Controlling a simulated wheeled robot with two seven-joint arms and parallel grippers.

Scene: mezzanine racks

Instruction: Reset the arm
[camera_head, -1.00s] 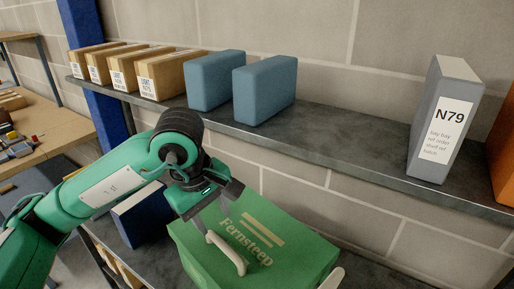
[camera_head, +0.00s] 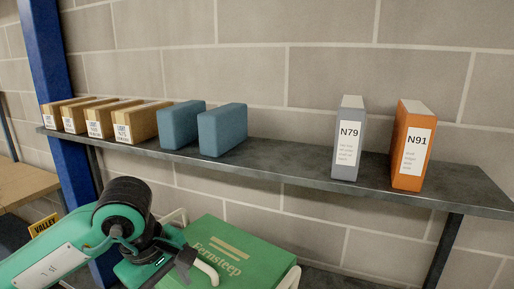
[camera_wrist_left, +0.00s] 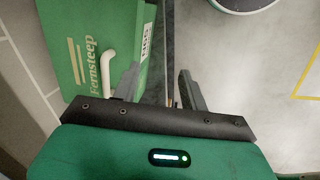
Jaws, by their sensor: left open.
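My left arm comes in from the lower left of the head view. My left gripper (camera_head: 182,264) is beside the green "Fernsteep" box (camera_head: 232,246), near its white handle (camera_head: 207,271). In the left wrist view the gripper (camera_wrist_left: 160,88) is open, with nothing seen between its fingers. There the green box (camera_wrist_left: 120,22) and its handle (camera_wrist_left: 108,42) lie to the left of the fingers. My right gripper is not in view.
The upper shelf (camera_head: 280,166) holds several cardboard boxes (camera_head: 137,122), two blue boxes (camera_head: 222,129), a grey N79 binder (camera_head: 348,140) and an orange N91 binder (camera_head: 411,147). A block wall stands behind.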

